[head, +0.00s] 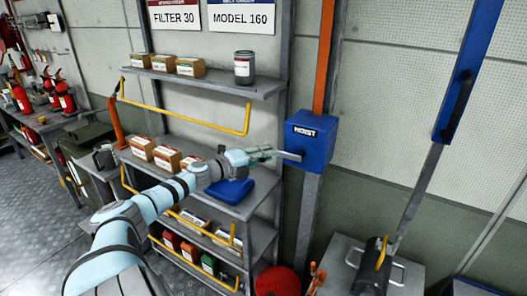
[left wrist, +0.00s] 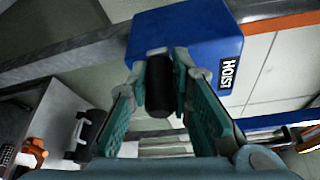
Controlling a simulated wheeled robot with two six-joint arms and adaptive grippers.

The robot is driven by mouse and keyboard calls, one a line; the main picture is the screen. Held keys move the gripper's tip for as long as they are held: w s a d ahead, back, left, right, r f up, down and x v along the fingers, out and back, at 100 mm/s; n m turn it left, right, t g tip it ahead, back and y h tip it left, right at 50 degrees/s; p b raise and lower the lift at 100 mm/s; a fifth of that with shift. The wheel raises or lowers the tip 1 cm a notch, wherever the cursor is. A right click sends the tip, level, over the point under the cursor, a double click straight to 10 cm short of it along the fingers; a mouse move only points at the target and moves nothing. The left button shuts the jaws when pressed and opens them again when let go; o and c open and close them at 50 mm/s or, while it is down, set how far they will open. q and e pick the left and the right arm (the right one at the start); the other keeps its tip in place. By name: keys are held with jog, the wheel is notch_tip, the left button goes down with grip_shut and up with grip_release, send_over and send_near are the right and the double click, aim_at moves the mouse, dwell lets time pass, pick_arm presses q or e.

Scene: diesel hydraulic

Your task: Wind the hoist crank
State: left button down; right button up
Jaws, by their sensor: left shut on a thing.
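The blue hoist box (head: 312,140) with a white HOIST label is mounted on a post right of the shelves in the head view. It fills the top middle of the left wrist view (left wrist: 195,42). My left gripper (head: 274,154) reaches its left side. In the left wrist view my left gripper (left wrist: 162,78) has its two teal-padded fingers shut on the black crank handle (left wrist: 158,95), which stands out from the box toward the camera. The rest of the crank is mostly hidden behind the fingers and handle. My right gripper is not in view.
Grey shelves (head: 215,82) with small boxes and a dark can (head: 244,67) stand left of the post, with yellow rails (head: 185,116) in front. A blue tray-like item (head: 230,190) lies below my gripper. A grey-topped unit (head: 345,268) stands at lower right.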

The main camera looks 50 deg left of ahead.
pick_arm(q)
jog(key=c, duration=1.6)
grip_release()
jog(key=shift+w+d+r, duration=0.15)
jog(key=shift+r, duration=0.05)
jog(key=shift+o, duration=0.8)
jog(key=shift+w+d, duration=0.15)
jog(key=shift+d, duration=0.05)
jog(key=shift+f, duration=0.15)
jog(key=d+f+n+t+b, duration=0.25)
jog(key=f+n+b, duration=0.25)
jog(key=f+b, duration=0.4)
jog(key=w+d+r+n+t+y+p, duration=0.15)
jog(key=d+n+y, duration=0.35)
jog(key=n, duration=0.5)
jog(key=w+d+r+n+t+y+p, duration=0.1)
jog(key=w+d+n+y, duration=0.2)
jog(key=d+n, duration=0.55)
jog(key=s+d+f+n, duration=0.25)
jog(key=s+f, duration=0.35)
jog(key=s, duration=0.7)
notch_tip(320, 180, down, 14)
jog(key=d+m+g+h+p, duration=0.1)
jog(key=d+m+g+h, duration=0.1)
jog(key=m+g+h, duration=0.1)
jog(key=shift+d+f+g+p, duration=0.2)
jog(key=shift+d+g+p, duration=0.2)
jog(key=shift+g, duration=0.3)
